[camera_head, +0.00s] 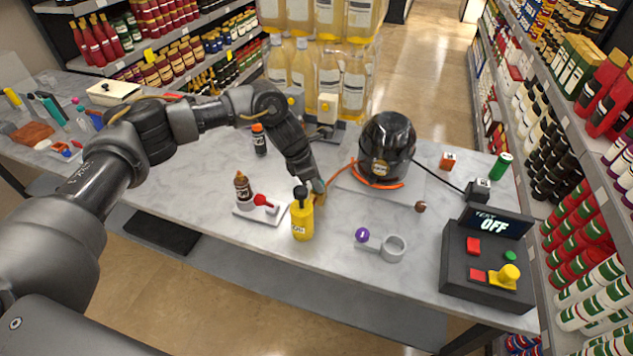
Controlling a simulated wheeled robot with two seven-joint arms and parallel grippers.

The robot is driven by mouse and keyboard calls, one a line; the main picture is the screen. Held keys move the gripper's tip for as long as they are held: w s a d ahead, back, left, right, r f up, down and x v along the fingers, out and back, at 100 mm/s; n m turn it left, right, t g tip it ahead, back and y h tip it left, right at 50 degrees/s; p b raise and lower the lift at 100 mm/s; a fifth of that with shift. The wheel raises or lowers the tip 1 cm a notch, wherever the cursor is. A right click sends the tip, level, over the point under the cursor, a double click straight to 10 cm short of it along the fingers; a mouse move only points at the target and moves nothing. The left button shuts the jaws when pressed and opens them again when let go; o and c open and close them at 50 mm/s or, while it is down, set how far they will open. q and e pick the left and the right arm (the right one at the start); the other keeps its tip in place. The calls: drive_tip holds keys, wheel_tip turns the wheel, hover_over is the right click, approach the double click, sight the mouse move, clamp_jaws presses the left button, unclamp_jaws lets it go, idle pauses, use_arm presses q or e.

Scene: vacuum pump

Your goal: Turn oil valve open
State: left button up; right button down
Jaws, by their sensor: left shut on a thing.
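My left gripper (317,186) reaches down to the table's middle, just behind and right of a yellow bottle with a black top (302,222). It is shut on a small yellow part (321,198), mostly hidden by the fingers and the bottle; I cannot tell surely that this is the oil valve, or how far it is turned. An orange line (341,174) runs from beside the fingers towards the black domed pump (386,146). A red knob (262,200) sits on a white plate left of the bottle. My right gripper is not in view.
A brown bottle (243,188) stands on the white plate, and a dark orange-capped bottle (259,140) behind. A grey ring with a purple knob (392,247) lies front right. A control box (487,255) reading "OFF" stands at the right. Large bottles (303,70) stand behind the table.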

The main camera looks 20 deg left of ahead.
use_arm(q)
drive_tip(key=n+t, duration=0.1)
drive_tip(key=n, duration=0.1)
drive_tip(key=shift+s+n+y, duration=0.1)
drive_tip(key=shift+n+y, duration=0.2)
drive_tip(key=shift+n, duration=0.1)
drive_tip(key=n+y, duration=0.1)
drive_tip(key=n, duration=0.1)
drive_tip(key=shift+d+r+n, duration=0.1)
drive_tip(key=shift+n, duration=0.2)
drive_tip(key=n+t+y+p, duration=0.1)
drive_tip(key=n, duration=0.2)
drive_tip(key=shift+d+p, duration=0.1)
drive_tip(key=shift+p, duration=0.3)
drive_tip(key=shift+n+y+p, duration=0.5)
drive_tip(key=shift+n+p, duration=0.25)
drive_tip(key=shift+n, duration=0.65)
drive_tip(key=o, duration=1)
drive_tip(key=shift+s, duration=0.1)
drive_tip(key=shift+c, duration=0.2)
